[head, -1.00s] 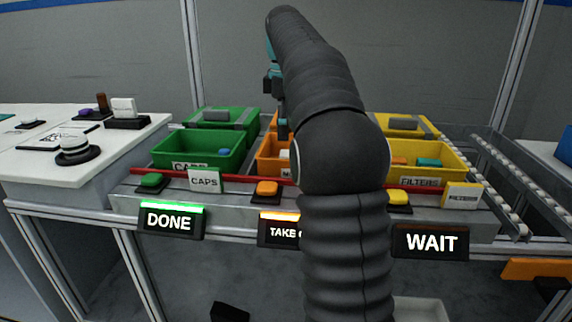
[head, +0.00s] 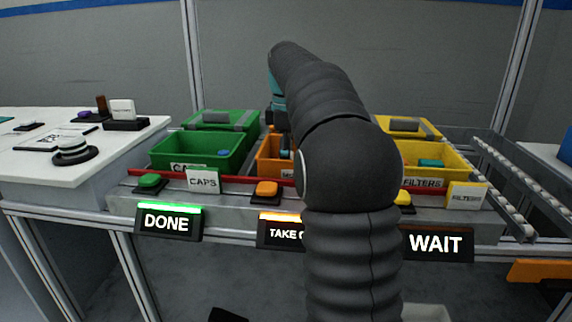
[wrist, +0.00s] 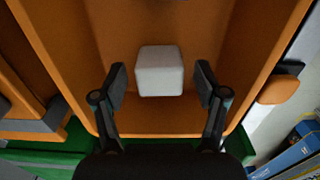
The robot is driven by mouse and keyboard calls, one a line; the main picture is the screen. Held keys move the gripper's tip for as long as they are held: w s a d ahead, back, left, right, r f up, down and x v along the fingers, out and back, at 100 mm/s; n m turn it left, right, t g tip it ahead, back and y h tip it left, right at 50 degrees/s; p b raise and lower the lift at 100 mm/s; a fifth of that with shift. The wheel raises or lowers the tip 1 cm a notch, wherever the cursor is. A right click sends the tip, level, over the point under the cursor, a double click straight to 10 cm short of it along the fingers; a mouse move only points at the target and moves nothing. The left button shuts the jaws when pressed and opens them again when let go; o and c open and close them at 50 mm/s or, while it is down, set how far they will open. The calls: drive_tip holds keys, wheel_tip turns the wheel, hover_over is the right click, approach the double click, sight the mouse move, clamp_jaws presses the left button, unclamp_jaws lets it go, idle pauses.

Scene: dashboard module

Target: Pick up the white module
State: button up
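The white module (wrist: 160,72) is a small cube inside the orange bin. In the wrist view it lies between and slightly ahead of the two fingertips of my gripper (wrist: 161,85), with a gap on each side. My gripper is open and empty. In the head view my gripper dips into the orange bin (head: 268,160), and my arm hides much of that bin. The white module cannot be made out in the head view.
A green bin (head: 185,154) stands to the left and a yellow bin (head: 445,171) to the right. The orange bin's walls rise close around my gripper. Lit signs reading DONE (head: 167,222) and WAIT (head: 435,243) hang along the front rail.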

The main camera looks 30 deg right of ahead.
drive_tip(key=c, duration=1)
wheel_tip(320, 180, up, 5)
drive_tip(key=shift+d+f+p, duration=0.15)
drive_tip(key=shift+p, duration=0.55)
drive_tip(key=s+d+r+p, duration=0.1)
drive_tip(key=s+d+r, duration=0.5)
drive_tip(key=d, duration=0.3)
drive_tip(key=shift+s+r, duration=0.15)
drive_tip(key=shift+s, duration=0.35)
